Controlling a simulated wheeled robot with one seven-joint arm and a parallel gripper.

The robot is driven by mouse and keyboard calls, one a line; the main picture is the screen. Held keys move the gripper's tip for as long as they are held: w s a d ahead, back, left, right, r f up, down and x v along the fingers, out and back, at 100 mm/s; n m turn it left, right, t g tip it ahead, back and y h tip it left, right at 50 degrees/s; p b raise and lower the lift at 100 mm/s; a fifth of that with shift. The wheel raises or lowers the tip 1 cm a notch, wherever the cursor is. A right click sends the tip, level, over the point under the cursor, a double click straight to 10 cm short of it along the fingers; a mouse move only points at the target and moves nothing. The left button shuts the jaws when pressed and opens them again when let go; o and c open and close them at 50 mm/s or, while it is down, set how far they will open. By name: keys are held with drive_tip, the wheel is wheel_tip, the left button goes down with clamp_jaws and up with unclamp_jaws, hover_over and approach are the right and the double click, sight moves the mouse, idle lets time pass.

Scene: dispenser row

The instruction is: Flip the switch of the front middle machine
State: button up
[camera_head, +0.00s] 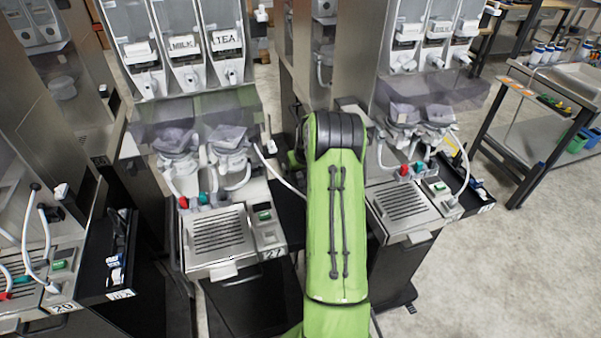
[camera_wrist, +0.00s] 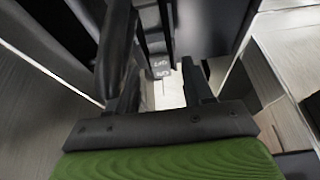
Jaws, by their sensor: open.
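The middle machine (camera_head: 222,232), marked 27, stands left of my green arm, with a metal drip tray and a small green-lit panel on its front. My gripper (camera_wrist: 163,88) shows in the wrist view with its two dark fingers apart and nothing held between them. A grey strip with small OFF and ON style labels (camera_wrist: 161,68) lies beyond the fingers, roughly in line with the gap. It looks like the switch, but its lever position is too blurred to tell. In the head view my arm hides the gripper and the space between the middle and right machines.
The left machine (camera_head: 30,285), marked 20, stands close by with a black side shelf (camera_head: 112,262). The right machine (camera_head: 402,207) stands just right of my arm. Dark and metal walls crowd the gripper on both sides. Open floor (camera_head: 500,270) lies at the right.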

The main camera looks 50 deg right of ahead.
drive_tip(key=shift+x, duration=0.75)
clamp_jaws()
drive_tip(key=p, duration=0.1)
drive_tip(key=g+p, duration=0.1)
drive_tip(key=shift+w+d+r+y+p, duration=0.1)
drive_tip(key=shift+w+r+y+p, duration=0.15)
drive_tip(key=shift+r+y+p, duration=0.15)
drive_tip(key=shift+w+d+f+g+y+p, duration=0.15)
drive_tip(key=shift+g+y+p, duration=0.15)
drive_tip(key=shift+g, duration=0.2)
drive_tip(key=shift+w+r+g+y+p, duration=0.1)
drive_tip(key=shift+g+y+p, duration=0.1)
drive_tip(key=shift+g+p, duration=0.25)
unclamp_jaws()
